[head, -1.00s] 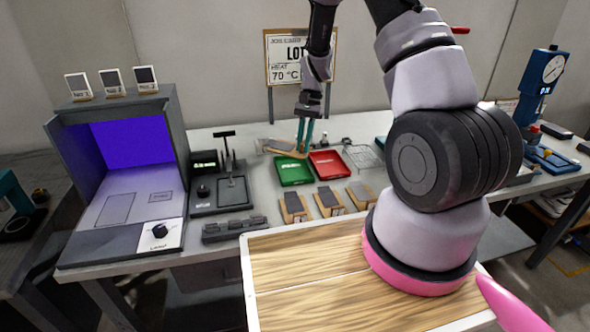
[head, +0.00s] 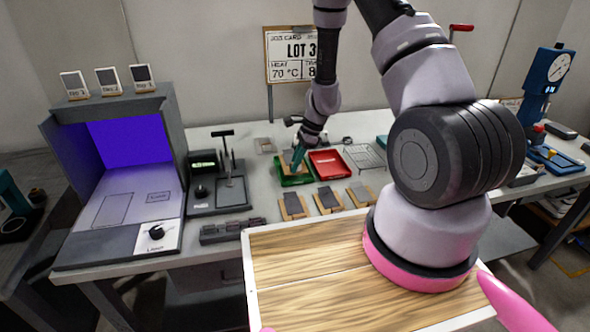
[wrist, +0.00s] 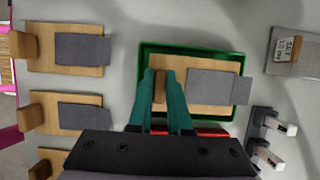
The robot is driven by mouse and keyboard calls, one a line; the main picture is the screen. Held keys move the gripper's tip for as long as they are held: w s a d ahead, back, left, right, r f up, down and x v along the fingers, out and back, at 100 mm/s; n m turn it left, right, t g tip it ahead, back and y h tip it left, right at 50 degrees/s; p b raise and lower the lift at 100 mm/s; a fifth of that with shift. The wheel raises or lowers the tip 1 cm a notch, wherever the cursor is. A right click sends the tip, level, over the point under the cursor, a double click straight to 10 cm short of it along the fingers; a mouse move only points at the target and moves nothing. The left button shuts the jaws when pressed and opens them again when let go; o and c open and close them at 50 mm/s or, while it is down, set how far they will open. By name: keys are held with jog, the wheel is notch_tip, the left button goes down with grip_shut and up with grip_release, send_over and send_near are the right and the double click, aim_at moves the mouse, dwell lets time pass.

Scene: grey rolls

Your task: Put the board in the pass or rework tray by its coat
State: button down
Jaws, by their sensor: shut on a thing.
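My gripper (head: 297,160) has its teal fingers shut on the wooden block at one end of a board (wrist: 208,85). The board is light wood with a grey coated panel. It lies over the green tray (head: 296,181), whose rim (wrist: 190,46) shows around much of it in the wrist view. The panel's end reaches the tray's right rim in that view. I cannot tell whether the board touches the tray floor. The red tray (head: 331,163) stands just right of the green one and looks empty. The fingers partly hide the board in the head view.
Several similar boards, including one at the left (head: 292,207) and one in the middle (head: 327,200), lie in front of the trays. A wire rack (head: 364,157) is right of the red tray. The purple-lit booth (head: 130,142) stands at the left.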

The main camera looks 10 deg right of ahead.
jog(key=shift+f, duration=1.2)
jog(key=c, duration=1.1)
grip_release()
jog(key=shift+f, duration=0.1)
jog(key=shift+c, duration=0.2)
